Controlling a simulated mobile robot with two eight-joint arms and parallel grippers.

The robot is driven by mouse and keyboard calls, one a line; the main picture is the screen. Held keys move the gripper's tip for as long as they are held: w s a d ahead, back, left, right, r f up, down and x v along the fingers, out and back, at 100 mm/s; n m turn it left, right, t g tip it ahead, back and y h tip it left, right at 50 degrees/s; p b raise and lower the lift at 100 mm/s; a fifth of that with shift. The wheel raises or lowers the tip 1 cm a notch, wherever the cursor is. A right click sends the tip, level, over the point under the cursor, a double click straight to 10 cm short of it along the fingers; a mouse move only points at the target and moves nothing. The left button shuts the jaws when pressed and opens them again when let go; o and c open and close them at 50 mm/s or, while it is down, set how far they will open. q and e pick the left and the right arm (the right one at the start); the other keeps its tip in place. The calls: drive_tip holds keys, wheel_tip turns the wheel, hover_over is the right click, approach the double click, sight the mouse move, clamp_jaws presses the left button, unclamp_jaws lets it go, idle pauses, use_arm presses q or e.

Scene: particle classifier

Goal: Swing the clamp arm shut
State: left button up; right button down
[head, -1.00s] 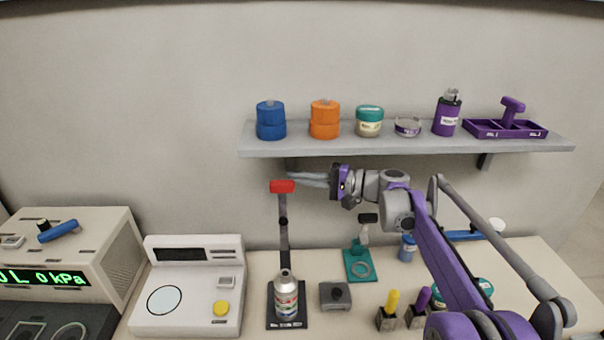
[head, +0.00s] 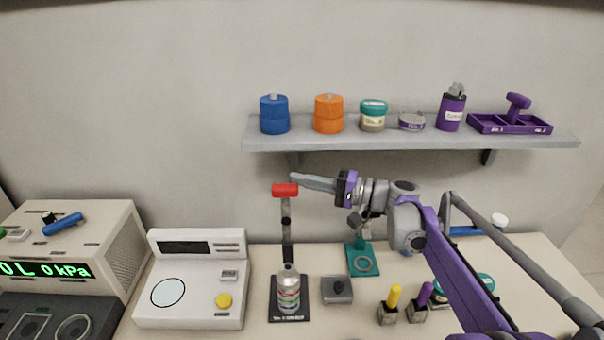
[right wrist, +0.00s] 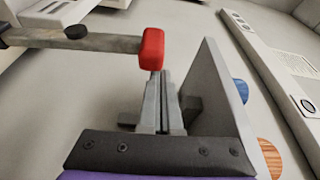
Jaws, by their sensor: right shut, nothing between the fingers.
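The clamp arm (head: 286,215) is a thin grey bar with a red block (head: 285,190) at its top. In the right wrist view the bar (right wrist: 85,40) comes in from the left, ending in the red block (right wrist: 152,50). My right gripper (head: 296,178) is shut and empty, its fingertips close by the red block. In the wrist view the block partly hides the fingertips (right wrist: 160,80); contact cannot be told. My left gripper is out of view.
A wall shelf (head: 400,138) with jars and a purple tray (head: 510,124) runs above my right arm. A white device (head: 190,280) stands left of the clamp. A grey block (head: 337,290) and a teal stand (head: 362,260) are to its right.

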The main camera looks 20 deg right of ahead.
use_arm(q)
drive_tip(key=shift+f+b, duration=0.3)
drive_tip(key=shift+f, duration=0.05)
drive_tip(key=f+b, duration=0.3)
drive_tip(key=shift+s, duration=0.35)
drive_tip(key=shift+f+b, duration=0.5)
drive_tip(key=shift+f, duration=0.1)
use_arm(e)
drive_tip(key=s+a+f+n+y, duration=0.2)
drive_tip(key=s+f+n, duration=0.2)
drive_tip(key=s+n, duration=0.2)
drive_tip(key=s+a+f+n+g+y, duration=0.1)
drive_tip(key=s+f+n, duration=0.4)
drive_tip(key=s, duration=0.5)
drive_tip(key=shift+a+f+n+y, duration=0.2)
drive_tip(key=shift+a+n+y, duration=0.4)
drive_tip(key=shift+a+n, duration=0.3)
drive_tip(key=shift+d, duration=0.1)
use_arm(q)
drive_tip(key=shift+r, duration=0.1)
use_arm(e)
drive_tip(key=shift+r, duration=0.1)
